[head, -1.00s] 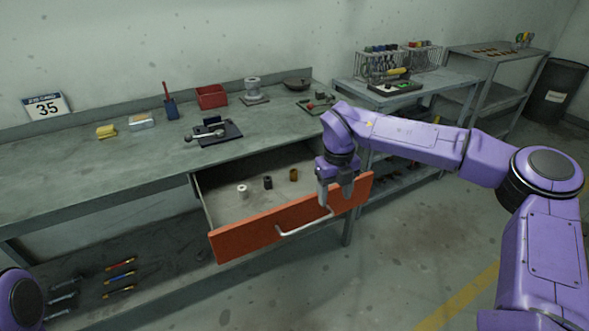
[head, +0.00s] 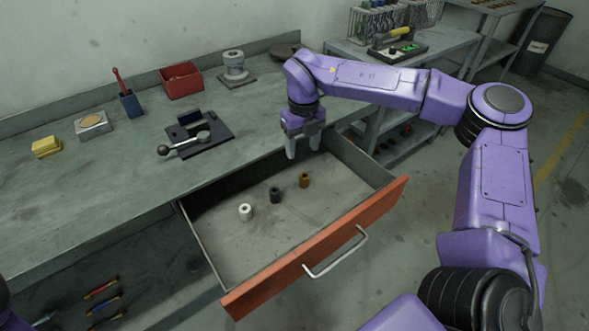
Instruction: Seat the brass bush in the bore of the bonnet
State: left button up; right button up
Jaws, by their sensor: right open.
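The brass bush (head: 305,180), a small brownish-gold ring, stands in the open drawer, rightmost of three bushes. My right gripper (head: 304,150) is open and empty, fingers pointing down, just behind and above the brass bush, apart from it as far as I can tell. A grey flanged part (head: 235,66) on a plate at the back of the bench looks like the bonnet. Its bore cannot be made out clearly. My left gripper is out of view.
A black bush (head: 275,195) and a white bush (head: 245,212) stand left of the brass one. The drawer (head: 330,255) sticks out with its orange front. A dark vise-like fixture (head: 198,136), red bin (head: 181,80), blue holder (head: 131,103) and yellow block (head: 46,146) are on the bench.

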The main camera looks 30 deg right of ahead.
aim_at(304, 175)
jog(key=f, duration=0.3)
jog(key=s+f, duration=0.1)
jog(key=f, duration=0.2)
jog(key=f+p, duration=0.1)
jog(key=f, duration=0.2)
jog(key=shift+s+d+f, duration=0.15)
jog(key=shift+f, duration=0.1)
jog(key=c, duration=1.1)
grip_shut()
jog(key=shift+r, duration=0.1)
